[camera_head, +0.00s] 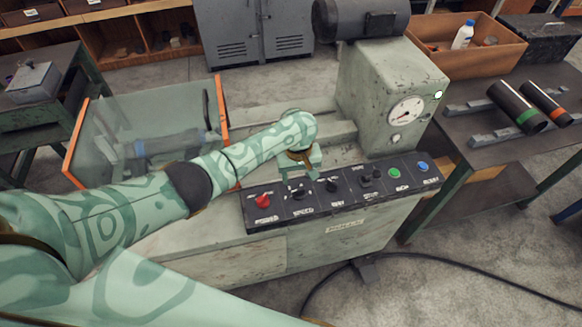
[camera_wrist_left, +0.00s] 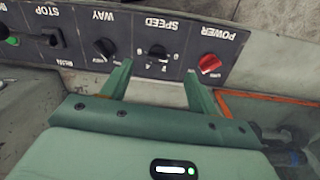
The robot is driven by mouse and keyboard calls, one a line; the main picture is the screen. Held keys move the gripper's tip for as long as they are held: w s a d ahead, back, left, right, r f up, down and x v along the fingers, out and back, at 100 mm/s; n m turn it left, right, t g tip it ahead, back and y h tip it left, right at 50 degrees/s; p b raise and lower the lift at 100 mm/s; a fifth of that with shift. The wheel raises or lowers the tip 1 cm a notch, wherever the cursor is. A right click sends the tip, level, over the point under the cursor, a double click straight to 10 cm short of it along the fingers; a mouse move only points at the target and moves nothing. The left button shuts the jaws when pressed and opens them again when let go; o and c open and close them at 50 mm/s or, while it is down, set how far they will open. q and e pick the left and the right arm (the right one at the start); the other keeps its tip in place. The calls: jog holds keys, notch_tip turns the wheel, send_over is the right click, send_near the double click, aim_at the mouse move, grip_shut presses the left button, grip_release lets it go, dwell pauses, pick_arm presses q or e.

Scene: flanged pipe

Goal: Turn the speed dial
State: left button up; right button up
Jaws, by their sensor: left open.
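The speed dial (camera_head: 299,194) is a dark knob on the black sloping control panel (camera_head: 350,202), second from the left. In the left wrist view the same speed dial (camera_wrist_left: 157,52) appears upside down, under the label SPEED. My left gripper (camera_head: 298,175) hangs just above and behind the dial in the head view. In the wrist view its two green fingers (camera_wrist_left: 157,72) are spread, with the dial framed between and beyond their tips. Nothing is between the fingers, and I cannot tell whether they touch the panel. My right gripper is not in view.
A red power knob (camera_head: 263,201) sits left of the dial, and a black WAY knob (camera_head: 332,185) sits right. Green (camera_head: 394,173) and blue (camera_head: 423,167) buttons are farther right. A gauge (camera_head: 405,112) is on the machine's headstock behind. A clear orange-edged guard (camera_head: 222,120) stands left.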

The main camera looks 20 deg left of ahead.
pick_arm(q)
notch_tip(320, 180, up, 5)
jog(key=n, duration=0.1)
send_over(298, 190)
notch_tip(298, 190, down, 15)
jog(key=b, duration=0.9)
jog(key=shift+f+b, duration=0.5)
jog(key=c, duration=0.9)
jog(key=shift+r, duration=0.1)
jog(key=shift+c, duration=0.5)
